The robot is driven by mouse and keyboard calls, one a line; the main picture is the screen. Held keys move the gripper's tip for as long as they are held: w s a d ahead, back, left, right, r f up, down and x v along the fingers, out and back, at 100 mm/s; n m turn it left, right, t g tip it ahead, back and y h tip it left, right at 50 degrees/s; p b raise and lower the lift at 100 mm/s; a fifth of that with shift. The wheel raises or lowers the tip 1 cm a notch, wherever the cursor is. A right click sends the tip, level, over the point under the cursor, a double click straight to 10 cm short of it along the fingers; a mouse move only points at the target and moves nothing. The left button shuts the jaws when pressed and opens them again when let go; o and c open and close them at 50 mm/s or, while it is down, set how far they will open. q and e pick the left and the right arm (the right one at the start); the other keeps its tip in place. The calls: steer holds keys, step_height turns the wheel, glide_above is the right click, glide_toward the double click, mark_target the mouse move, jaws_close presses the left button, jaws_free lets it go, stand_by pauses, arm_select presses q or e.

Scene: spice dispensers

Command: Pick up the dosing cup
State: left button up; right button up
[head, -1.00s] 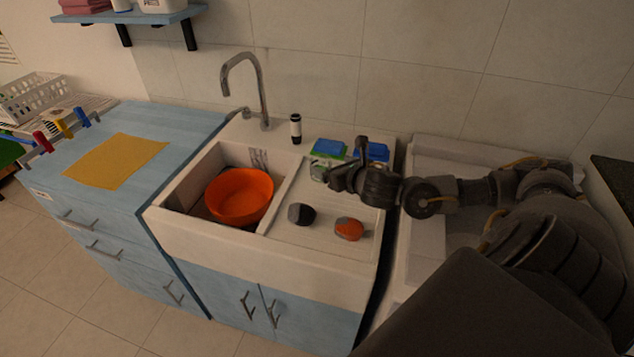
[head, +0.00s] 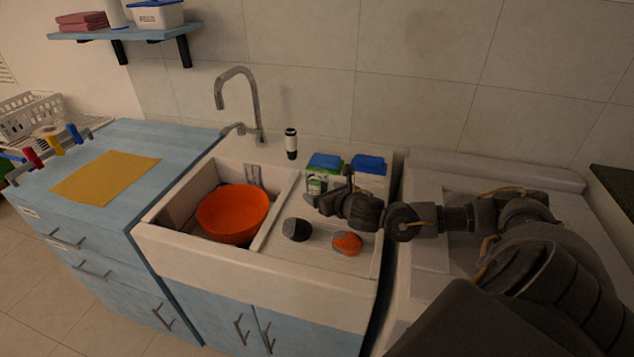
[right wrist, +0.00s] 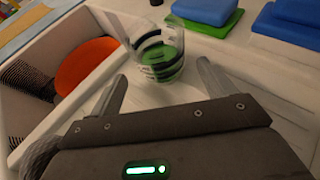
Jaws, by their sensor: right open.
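The dosing cup (right wrist: 157,55) is a clear cup with dark bands and a green bottom. It stands on the white sink's drainboard in the right wrist view, just beyond the gap between my fingertips. My right gripper (right wrist: 160,82) is open and empty, with one finger on each side of the gap. In the head view my right gripper (head: 328,190) hangs over the drainboard in front of two blue-lidded boxes. There it hides much of the cup's area, so I cannot make the cup out clearly. My left gripper is not in view.
Two blue-lidded boxes (head: 367,164) stand behind the gripper. A dark-grey object (head: 297,229) and an orange one (head: 347,243) lie in front on the drainboard. An orange bowl (head: 233,214) sits in the basin. A faucet (head: 250,100) and a black-and-white bottle (head: 291,144) stand behind.

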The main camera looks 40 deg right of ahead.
mark_target(323, 185)
steer(key=shift+p+x, duration=0.45)
steer(key=shift+x, duration=1.4)
steer(key=shift+d, duration=0.15)
steer(key=c, duration=1.2)
steer(key=shift+o, duration=0.2)
steer(key=shift+r, duration=0.2)
steer(key=shift+r+b, duration=0.35)
steer(key=shift+r, duration=0.5)
steer(key=s+a+r+p, duration=0.1)
steer(key=s+a+r, duration=0.5)
steer(key=a+r, duration=0.4)
steer(key=shift+s+a+r, duration=0.25)
steer(key=shift+a+r, duration=0.15)
steer(key=shift+a, duration=0.8)
